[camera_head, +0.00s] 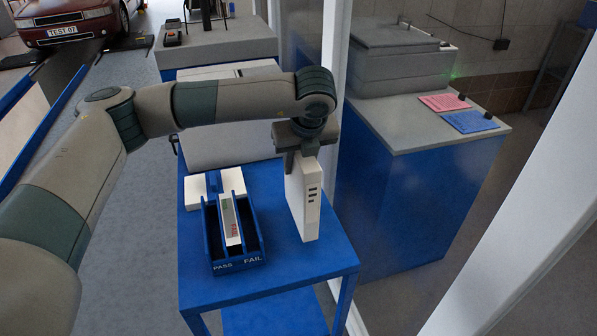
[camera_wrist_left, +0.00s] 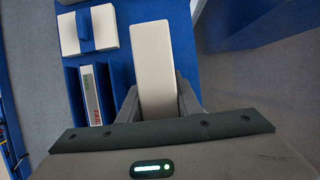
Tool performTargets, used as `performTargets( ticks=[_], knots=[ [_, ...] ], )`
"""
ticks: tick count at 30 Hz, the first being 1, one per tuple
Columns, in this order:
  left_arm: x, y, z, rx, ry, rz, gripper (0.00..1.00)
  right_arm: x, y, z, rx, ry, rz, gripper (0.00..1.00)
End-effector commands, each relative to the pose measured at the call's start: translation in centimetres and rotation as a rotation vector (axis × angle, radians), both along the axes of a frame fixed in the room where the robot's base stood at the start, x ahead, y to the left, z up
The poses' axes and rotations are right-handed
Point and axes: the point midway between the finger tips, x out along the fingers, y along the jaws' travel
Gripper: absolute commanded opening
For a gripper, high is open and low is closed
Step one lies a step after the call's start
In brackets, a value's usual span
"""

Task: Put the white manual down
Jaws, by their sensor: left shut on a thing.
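The white manual (camera_head: 308,205) stands upright on its narrow edge at the right side of the blue table (camera_head: 270,289). Its lower end is at or very near the tabletop; I cannot tell whether it touches. Dark marks show on its side. My left gripper (camera_head: 303,150) is above it, shut on its upper end, pointing down. In the left wrist view the manual (camera_wrist_left: 154,62) shows as a pale slab between the fingers (camera_wrist_left: 160,100). My right gripper is in neither view.
A blue PASS/FAIL tray (camera_head: 239,264) with a white strip (camera_head: 230,220) in it stands left of the manual. White blocks (camera_head: 196,190) lie behind it. A glass partition post (camera_head: 333,60) rises close to the right. A blue cabinet (camera_head: 400,200) holds pink and blue sheets.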

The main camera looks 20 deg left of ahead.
Motion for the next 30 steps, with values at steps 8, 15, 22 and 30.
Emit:
performTargets(
  ticks=[8, 15, 22, 30],
  knots=[
    [0.0, 0.0, 0.0, -0.001, -0.001, 0.001, 0.00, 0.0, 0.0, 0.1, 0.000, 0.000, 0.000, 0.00],
    [-0.1, 0.0, -1.7, -0.001, 0.002, 0.001, 0.00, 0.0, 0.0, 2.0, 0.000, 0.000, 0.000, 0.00],
    [0.0, 0.0, -3.7, -0.001, -0.001, 0.001, 0.00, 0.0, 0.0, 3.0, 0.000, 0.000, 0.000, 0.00],
    [0.0, 0.0, -3.9, -0.001, -0.001, 0.001, 0.00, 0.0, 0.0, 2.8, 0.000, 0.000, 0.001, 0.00]
  ],
)
